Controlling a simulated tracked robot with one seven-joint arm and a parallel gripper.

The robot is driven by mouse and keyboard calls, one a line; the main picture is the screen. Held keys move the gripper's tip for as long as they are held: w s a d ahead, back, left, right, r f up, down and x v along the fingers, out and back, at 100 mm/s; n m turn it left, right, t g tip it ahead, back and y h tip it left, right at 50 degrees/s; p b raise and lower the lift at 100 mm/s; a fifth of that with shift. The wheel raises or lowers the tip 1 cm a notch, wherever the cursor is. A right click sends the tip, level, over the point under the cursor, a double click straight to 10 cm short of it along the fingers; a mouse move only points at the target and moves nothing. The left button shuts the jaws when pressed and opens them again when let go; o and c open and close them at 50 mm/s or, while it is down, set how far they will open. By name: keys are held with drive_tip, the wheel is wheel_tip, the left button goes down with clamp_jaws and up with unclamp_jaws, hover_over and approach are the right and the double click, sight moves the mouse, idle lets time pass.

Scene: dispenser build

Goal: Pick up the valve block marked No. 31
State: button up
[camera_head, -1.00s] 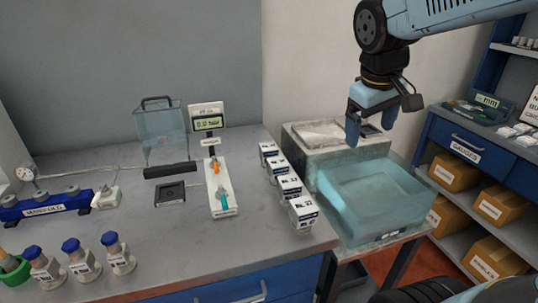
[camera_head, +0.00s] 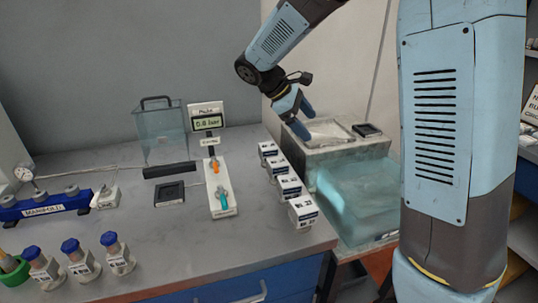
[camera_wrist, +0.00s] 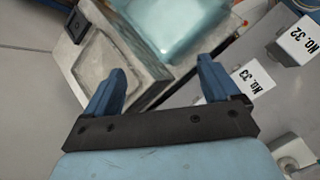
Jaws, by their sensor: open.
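Several white valve blocks with dark-edged labels stand in a row along the bench's right edge. The nearest block (camera_head: 303,211) and the farthest block (camera_head: 267,150) show in the head view, with labels too small to read surely. In the wrist view the block marked No. 33 (camera_wrist: 252,79) is beside my right finger, and the block marked No. 32 (camera_wrist: 297,42) lies beyond it at upper right. I cannot make out No. 31 in either view. My gripper (camera_head: 303,120) is open and empty, above and behind the row's far end, near a stone basin; its fingers also show in the wrist view (camera_wrist: 160,82).
The stone basin (camera_head: 340,158) and a translucent teal tray (camera_head: 350,215) stand right of the row. A blue manifold (camera_head: 45,206), blue-capped bottles (camera_head: 117,255), a valve panel (camera_head: 222,195) and a display (camera_head: 207,121) stand further left. The bench front-middle is clear.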

sight(274, 148)
drive_tip(key=w+a+f+n+t+h, duration=0.1)
drive_tip(key=w+a+f+n, duration=0.1)
drive_tip(key=a+f, duration=0.1)
drive_tip(key=w+a+f+n+h, duration=0.2)
drive_tip(key=w+a+f, duration=0.1)
drive_tip(key=a, duration=0.3)
drive_tip(key=w+a+f+n+t+h, duration=0.1)
drive_tip(key=w+a+f+n, duration=0.1)
drive_tip(key=a+f, duration=0.2)
drive_tip(key=shift+w+a+f+n+t+h, duration=0.25)
drive_tip(key=shift+a+f+n+t+h, duration=0.1)
drive_tip(key=shift+a, duration=0.2)
drive_tip(key=shift+a+f+n, duration=0.25)
drive_tip(key=shift+a+f, duration=0.15)
drive_tip(key=shift+f, duration=0.05)
drive_tip(key=shift+r+x, duration=0.2)
drive_tip(key=shift+x, duration=3.45)
drive_tip(key=shift+d, duration=0.15)
drive_tip(key=c, duration=1.5)
